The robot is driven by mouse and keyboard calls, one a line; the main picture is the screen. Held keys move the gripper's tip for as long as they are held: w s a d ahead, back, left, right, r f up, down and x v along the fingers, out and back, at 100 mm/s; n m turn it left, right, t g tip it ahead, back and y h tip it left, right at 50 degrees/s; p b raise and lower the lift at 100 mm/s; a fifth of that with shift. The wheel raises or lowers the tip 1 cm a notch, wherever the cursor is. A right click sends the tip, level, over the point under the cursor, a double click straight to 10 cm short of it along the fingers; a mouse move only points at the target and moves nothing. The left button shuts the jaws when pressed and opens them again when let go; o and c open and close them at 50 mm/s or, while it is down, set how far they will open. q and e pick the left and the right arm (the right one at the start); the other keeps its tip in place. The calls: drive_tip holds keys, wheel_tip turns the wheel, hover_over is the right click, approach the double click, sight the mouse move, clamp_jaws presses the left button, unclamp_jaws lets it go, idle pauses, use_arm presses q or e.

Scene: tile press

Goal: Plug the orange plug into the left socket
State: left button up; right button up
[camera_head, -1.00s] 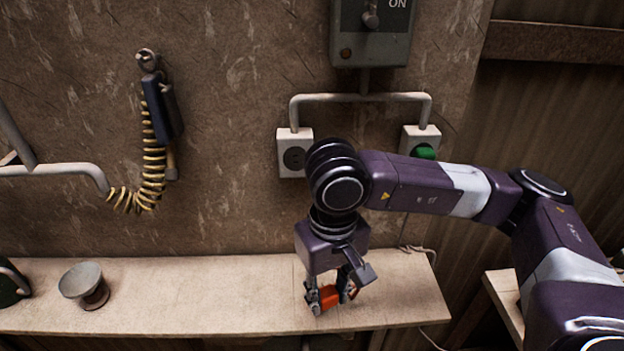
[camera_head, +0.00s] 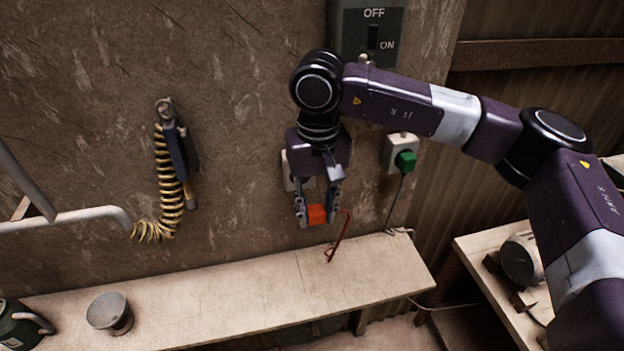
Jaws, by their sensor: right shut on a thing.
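My right gripper (camera_head: 317,217) is shut on the orange plug (camera_head: 317,214) and holds it above the shelf, in front of the wall. A reddish cord (camera_head: 340,236) hangs from the plug toward the shelf. The left socket (camera_head: 290,170) is a pale box on the wall, mostly hidden behind my right gripper. The plug appears just below and to the right of it; I cannot tell the gap in depth. The right socket (camera_head: 391,154) holds a green plug (camera_head: 405,161) with a dark cord hanging down. My left gripper is not in view.
A wooden shelf (camera_head: 215,295) runs along the wall below, largely clear. A metal cup (camera_head: 109,313) and a green pot (camera_head: 20,325) stand at its left. A grey switch box (camera_head: 352,22) is above the sockets. A coiled yellow hose (camera_head: 167,190) hangs at left.

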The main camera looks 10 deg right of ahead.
drive_tip(key=shift+w+a+r+p, duration=0.2)
drive_tip(key=shift+w+r, duration=0.1)
drive_tip(key=shift+r, duration=0.2)
drive_tip(key=shift+w+a+r+p, duration=0.15)
drive_tip(key=shift+w+r, duration=0.15)
drive_tip(key=shift+r, duration=0.15)
drive_tip(key=shift+w+a, duration=0.15)
drive_tip(key=shift+w, duration=0.2)
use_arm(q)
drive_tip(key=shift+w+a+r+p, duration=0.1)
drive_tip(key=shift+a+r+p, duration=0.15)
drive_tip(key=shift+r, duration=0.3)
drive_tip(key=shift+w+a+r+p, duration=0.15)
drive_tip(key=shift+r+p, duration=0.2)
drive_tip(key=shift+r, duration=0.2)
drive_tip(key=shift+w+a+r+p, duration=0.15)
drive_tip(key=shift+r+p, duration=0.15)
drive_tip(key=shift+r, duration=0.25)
use_arm(e)
drive_tip(key=shift+w, duration=2.65)
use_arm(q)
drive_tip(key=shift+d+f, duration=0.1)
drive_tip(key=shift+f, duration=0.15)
use_arm(e)
drive_tip(key=shift+w, duration=0.15)
use_arm(q)
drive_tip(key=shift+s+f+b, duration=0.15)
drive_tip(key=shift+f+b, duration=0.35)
drive_tip(key=shift+b, duration=0.2)
